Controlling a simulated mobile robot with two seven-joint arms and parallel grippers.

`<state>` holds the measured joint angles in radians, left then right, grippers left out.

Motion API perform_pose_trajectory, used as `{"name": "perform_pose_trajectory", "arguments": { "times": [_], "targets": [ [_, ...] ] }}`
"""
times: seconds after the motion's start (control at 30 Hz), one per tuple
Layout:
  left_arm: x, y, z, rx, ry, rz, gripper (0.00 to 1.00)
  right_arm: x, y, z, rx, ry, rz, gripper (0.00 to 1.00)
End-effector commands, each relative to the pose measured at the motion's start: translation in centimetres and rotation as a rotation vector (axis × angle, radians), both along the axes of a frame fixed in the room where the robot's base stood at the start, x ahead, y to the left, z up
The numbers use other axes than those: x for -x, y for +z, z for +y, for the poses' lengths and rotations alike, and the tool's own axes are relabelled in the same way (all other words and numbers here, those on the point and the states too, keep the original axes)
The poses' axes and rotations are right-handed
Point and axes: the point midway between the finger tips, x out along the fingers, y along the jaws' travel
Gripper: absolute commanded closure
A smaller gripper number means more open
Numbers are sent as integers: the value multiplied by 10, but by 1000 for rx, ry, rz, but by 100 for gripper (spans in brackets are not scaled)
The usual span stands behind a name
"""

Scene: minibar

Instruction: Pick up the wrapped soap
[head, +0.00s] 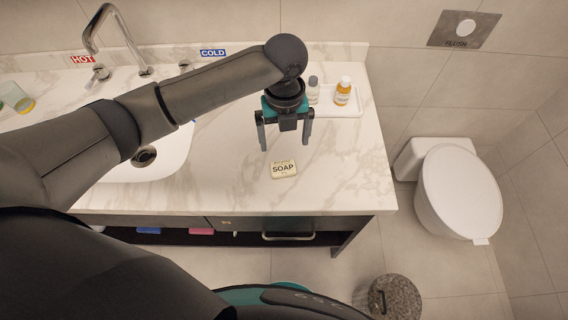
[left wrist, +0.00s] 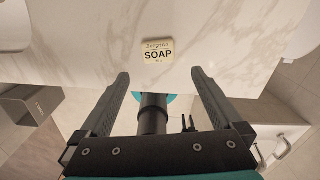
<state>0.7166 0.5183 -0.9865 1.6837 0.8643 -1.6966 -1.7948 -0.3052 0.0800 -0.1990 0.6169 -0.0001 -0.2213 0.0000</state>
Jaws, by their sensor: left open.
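The wrapped soap (head: 283,169) is a small cream block with a dark "SOAP" label, lying flat on the marble counter near its front edge. It also shows in the left wrist view (left wrist: 158,51), beyond the fingertips and roughly centred between them. My left gripper (head: 285,146) is open and empty above the counter, just behind the soap in the head view. Its two fingers (left wrist: 159,74) are spread apart in the left wrist view. It does not touch the soap. My right gripper is not in view.
A white tray (head: 350,110) at the back right holds a clear bottle (head: 313,88) and an orange bottle (head: 343,92). The sink (head: 170,160) and faucet (head: 118,30) are to the left. A glass (head: 17,98) stands far left. Counter around the soap is clear. A toilet (head: 455,190) stands right.

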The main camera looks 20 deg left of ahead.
Motion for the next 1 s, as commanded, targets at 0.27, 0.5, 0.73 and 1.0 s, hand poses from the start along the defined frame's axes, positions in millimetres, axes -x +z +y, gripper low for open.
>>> {"name": "perform_pose_trajectory", "arguments": {
  "times": [0.27, 0.5, 0.73, 1.0],
  "targets": [
    [0, -51, 0, 0, 2, 1, 0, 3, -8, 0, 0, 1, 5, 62],
    [1, -68, 1, -1, 1, 0, 0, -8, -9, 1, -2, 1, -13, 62],
    [3, -102, 3, 0, 1, 1, 0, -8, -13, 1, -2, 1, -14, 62],
    [3, -110, 4, -1, 0, -2, 0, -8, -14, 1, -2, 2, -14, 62]
  ]
}}
